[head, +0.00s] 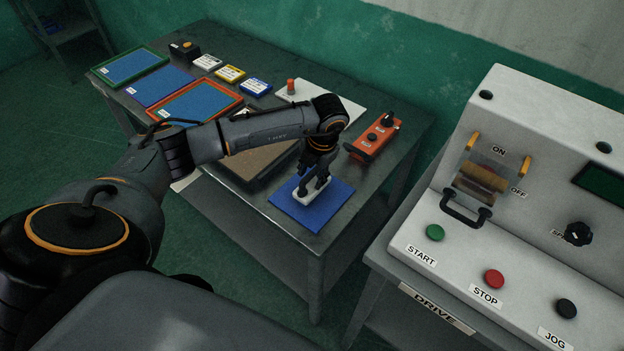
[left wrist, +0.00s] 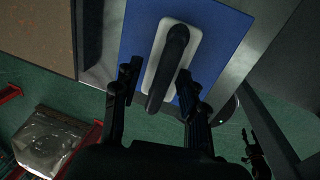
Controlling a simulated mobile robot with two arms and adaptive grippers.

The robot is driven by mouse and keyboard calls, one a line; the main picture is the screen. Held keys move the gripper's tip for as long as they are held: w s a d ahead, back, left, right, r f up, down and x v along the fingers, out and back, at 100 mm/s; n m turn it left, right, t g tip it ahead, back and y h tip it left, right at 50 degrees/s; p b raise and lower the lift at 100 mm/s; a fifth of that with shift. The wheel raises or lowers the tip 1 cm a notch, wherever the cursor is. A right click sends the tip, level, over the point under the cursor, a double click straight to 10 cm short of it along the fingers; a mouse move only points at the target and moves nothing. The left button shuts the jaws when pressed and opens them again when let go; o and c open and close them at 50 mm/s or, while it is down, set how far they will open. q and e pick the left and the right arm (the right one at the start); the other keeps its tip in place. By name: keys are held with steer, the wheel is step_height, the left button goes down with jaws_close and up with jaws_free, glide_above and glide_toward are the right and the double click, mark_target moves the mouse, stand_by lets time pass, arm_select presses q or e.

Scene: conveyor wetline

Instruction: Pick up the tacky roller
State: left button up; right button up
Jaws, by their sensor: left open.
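In the left wrist view the white part (left wrist: 152,80) and the dark handle (left wrist: 172,58) show plainly on the blue mat (left wrist: 222,32). My left gripper (head: 318,182) is right over it, fingers pointing down. In the left wrist view its open fingers (left wrist: 158,84) stand either side of the handle. Whether they touch it I cannot tell.
A brown panel (head: 250,165) lies left of the mat. An orange control box (head: 374,138) and a white board (head: 345,108) lie behind. Framed blue screens (head: 130,66) and small containers (head: 230,73) fill the table's far left. A drive console (head: 460,262) stands at right, across a gap.

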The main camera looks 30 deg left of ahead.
steer(key=shift+s, duration=0.3)
arm_select(q)
jaws_close()
arm_select(e)
steer(key=shift+s, duration=0.1)
arm_select(q)
steer(key=shift+w, duration=0.1)
arm_select(e)
steer(key=shift+d+f, duration=0.1)
arm_select(q)
steer(key=shift+r+b, duration=0.4)
step_height(320, 180, up, 2)
steer(key=shift+d+r+b, duration=0.15)
steer(key=shift+r+b, duration=0.05)
steer(key=shift+b, duration=0.7)
steer(key=s+d+r+b, duration=0.2)
steer(key=s+d+r, duration=0.6)
steer(key=d+r, duration=0.2)
steer(key=shift+d, duration=0.7)
arm_select(e)
step_height(320, 180, down, 5)
steer(key=shift+r, duration=0.1)
